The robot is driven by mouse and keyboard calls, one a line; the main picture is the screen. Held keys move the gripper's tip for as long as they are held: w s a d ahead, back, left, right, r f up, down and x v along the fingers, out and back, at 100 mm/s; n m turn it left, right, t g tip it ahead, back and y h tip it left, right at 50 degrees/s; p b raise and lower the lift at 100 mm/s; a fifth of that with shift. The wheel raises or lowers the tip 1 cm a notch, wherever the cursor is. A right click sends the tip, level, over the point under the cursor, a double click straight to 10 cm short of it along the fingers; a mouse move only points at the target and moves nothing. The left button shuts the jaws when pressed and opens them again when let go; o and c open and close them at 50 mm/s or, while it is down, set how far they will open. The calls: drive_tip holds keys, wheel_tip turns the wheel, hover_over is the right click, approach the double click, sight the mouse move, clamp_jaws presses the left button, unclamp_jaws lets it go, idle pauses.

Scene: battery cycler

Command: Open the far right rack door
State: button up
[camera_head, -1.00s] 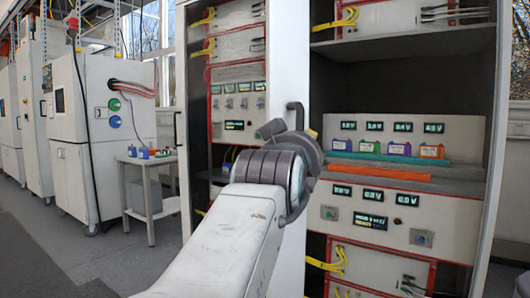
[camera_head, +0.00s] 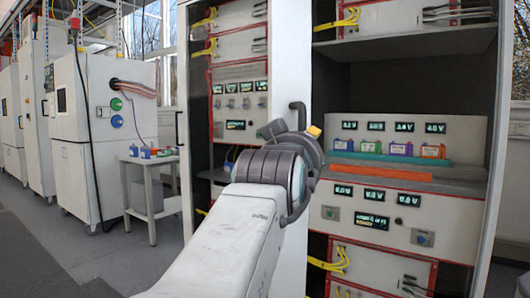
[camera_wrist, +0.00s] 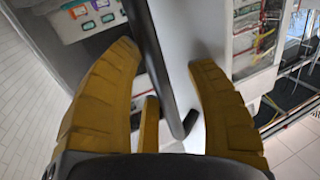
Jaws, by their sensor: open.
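The far right rack (camera_head: 400,78) shows in the head view with its shelves exposed. A white door panel (camera_head: 287,65) stands nearly edge-on at its left side, with a dark bar handle (camera_head: 297,106). In the head view, my wrist hides most of the gripper; only a yellow bit shows.
The right rack holds several small coloured batteries (camera_head: 400,149) on a shelf with teal and orange strips. Another rack section (camera_head: 238,103) is to the left of the panel. A small table (camera_head: 150,190) and white cabinets (camera_head: 110,75) stand farther left. Grey floor lies between.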

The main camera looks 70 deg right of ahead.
drive_tip(key=shift+a, duration=0.1)
drive_tip(key=s+a, duration=0.1)
drive_tip(key=a, duration=1)
drive_tip(key=shift+s+a, duration=0.3)
drive_tip(key=shift+a, duration=0.05)
drive_tip(key=shift+o, duration=0.3)
